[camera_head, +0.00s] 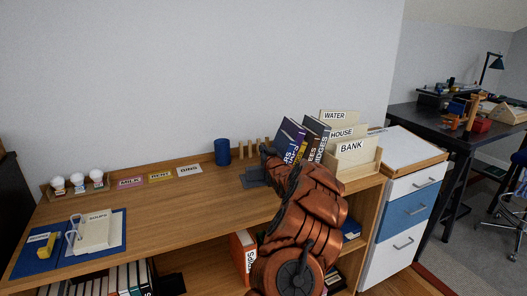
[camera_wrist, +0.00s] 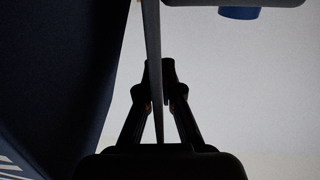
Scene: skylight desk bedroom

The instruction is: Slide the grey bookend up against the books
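The grey bookend (camera_head: 252,178) is on the desk, left of the books, with its flat dark base showing in the head view. Its upright plate (camera_wrist: 152,35) appears edge-on as a thin strip in the wrist view. My gripper (camera_wrist: 160,82) has a finger on each side of that plate and looks closed on it. The books (camera_head: 289,142) lean to the right of my gripper, partly hidden by my arm. A dark blue book cover (camera_wrist: 60,70) fills the left of the wrist view, with a narrow light gap between it and the plate.
A wooden sorter (camera_head: 368,168) with labelled cards stands right of the books. A blue cup (camera_head: 222,152) and small wooden pegs (camera_head: 247,150) stand behind, near the wall. Labelled cards (camera_head: 160,177) lie at the back left. The middle of the desk is clear.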

